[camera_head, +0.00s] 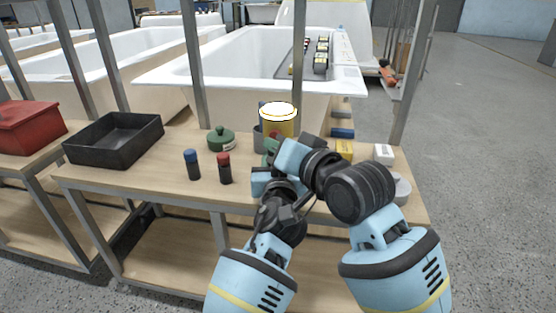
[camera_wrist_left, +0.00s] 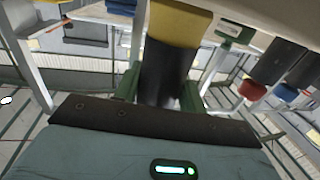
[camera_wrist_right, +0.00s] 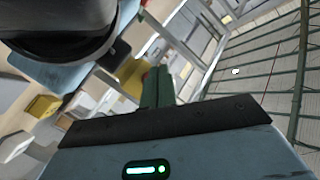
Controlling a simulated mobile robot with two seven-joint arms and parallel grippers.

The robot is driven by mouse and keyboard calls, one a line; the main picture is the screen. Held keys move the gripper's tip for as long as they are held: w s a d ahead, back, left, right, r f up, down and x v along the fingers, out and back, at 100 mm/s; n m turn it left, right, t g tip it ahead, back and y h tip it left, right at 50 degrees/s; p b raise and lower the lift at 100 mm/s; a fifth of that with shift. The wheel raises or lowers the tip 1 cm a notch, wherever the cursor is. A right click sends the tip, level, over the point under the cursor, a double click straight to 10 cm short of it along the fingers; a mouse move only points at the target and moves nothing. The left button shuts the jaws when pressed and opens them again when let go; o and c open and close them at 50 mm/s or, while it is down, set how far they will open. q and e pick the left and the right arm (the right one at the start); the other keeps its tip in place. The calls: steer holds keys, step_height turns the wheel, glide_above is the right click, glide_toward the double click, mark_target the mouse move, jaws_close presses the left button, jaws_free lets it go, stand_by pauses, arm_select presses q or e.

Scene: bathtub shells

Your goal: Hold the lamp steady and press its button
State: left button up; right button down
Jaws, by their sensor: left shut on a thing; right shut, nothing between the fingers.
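The lamp (camera_head: 278,120) stands on the wooden workbench, with a yellow upper part and a bright white top. The arms hide its lower part in the head view. In the left wrist view the lamp's dark body (camera_wrist_left: 165,72) is between the green fingers of my left gripper (camera_wrist_left: 160,90), which is shut on it. My right gripper (camera_head: 271,146) is shut and empty, close beside the lamp; its fingers also show in the right wrist view (camera_wrist_right: 158,86). A small red spot (camera_wrist_right: 146,76) shows by those fingers; I cannot tell what it is. The button is not clearly visible.
A blue-capped bottle (camera_head: 191,164), a red-capped bottle (camera_head: 224,168) and a green lidded pot (camera_head: 221,139) stand left of the lamp. A black tray (camera_head: 112,140) is further left. Yellow (camera_head: 344,149) and white (camera_head: 383,153) boxes lie right. Metal posts (camera_head: 194,65) rise behind.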

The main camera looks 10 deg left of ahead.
steer(key=shift+s+a, duration=0.1)
steer(key=shift+s, duration=2.75)
arm_select(q)
steer(key=o, duration=1.2)
steer(key=shift+s, duration=0.1)
steer(key=shift+s+d, duration=0.3)
steer(key=shift+s, duration=1)
steer(key=shift+s+d, duration=0.25)
steer(key=shift+s, duration=1.1)
steer(key=shift+s+d, duration=0.3)
steer(key=shift+s, duration=1)
steer(key=shift+w, duration=0.15)
steer(key=shift+w+a, duration=0.3)
steer(key=shift+w, duration=1)
steer(key=shift+w+a, duration=0.25)
steer(key=shift+w, duration=1.1)
steer(key=shift+w+a, duration=0.3)
steer(key=shift+w, duration=1)
